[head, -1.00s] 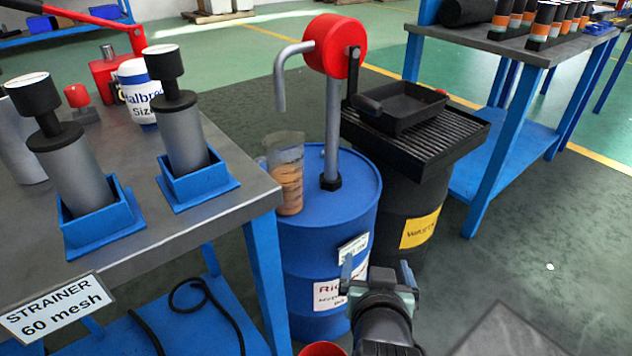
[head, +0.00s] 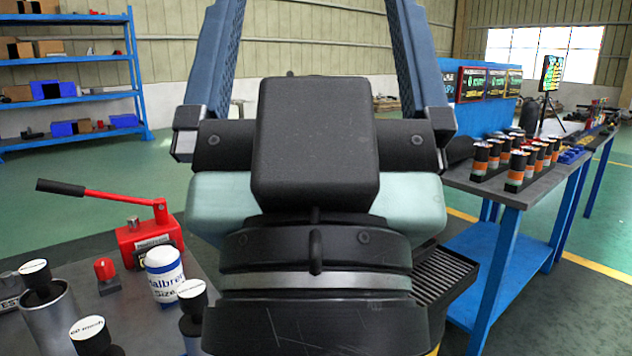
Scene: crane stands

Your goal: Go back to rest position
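My gripper (head: 318,35) fills the middle of the head view, raised close to the camera. Its two blue fingers point up and stand wide apart, and nothing shows between them. The fingertips run past the top edge of the picture. The blue drum, its crank pump and the jug of brown liquid are hidden behind my gripper and wrist.
The workbench at lower left carries a red hand pump (head: 150,238), a white-and-blue container (head: 168,275) and black-capped cylinders (head: 50,310). A black grate (head: 445,278) shows at right. A blue table (head: 520,190) with several cans stands further right. Blue shelves (head: 70,70) stand at back left.

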